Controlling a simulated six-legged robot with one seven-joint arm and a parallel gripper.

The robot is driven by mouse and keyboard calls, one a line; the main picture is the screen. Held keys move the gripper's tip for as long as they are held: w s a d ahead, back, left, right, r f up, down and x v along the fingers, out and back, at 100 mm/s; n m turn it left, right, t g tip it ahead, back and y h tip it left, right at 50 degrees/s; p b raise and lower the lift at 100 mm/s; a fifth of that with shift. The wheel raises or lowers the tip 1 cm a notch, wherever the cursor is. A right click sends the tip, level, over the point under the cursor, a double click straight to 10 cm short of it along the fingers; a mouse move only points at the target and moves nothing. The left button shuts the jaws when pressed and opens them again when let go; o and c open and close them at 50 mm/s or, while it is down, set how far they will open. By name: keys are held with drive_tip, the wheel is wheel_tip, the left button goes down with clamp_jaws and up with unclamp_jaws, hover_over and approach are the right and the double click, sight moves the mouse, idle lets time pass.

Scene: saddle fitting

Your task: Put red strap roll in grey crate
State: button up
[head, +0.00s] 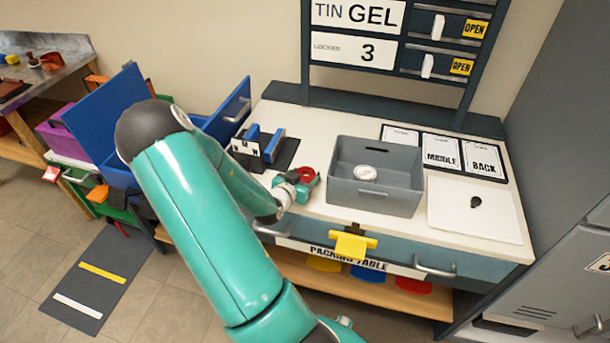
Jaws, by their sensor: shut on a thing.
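The grey crate (372,196) stands on the white packing table and holds one round white item (365,173). The red strap roll (306,174) is at my gripper (304,183), just left of the crate. My gripper is shut on the roll, and its fingers partly hide it. I cannot tell whether the roll touches the table top. My teal arm reaches in from the lower middle and hides part of the table's left side.
A blue and black fixture (262,149) stands left of the gripper. A white board (475,212) with a dark item lies right of the crate. Labelled cards (442,152) lie behind it. A yellow clip (352,245) hangs at the front edge. Blue bins are at left.

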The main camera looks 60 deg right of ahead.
drive_tip(key=shift+f, duration=0.2)
drive_tip(key=shift+s+a+r, duration=0.1)
drive_tip(key=shift+s+r, duration=0.05)
drive_tip(key=o, duration=1.1)
drive_tip(key=shift+f, duration=0.25)
drive_tip(key=shift+c, duration=0.2)
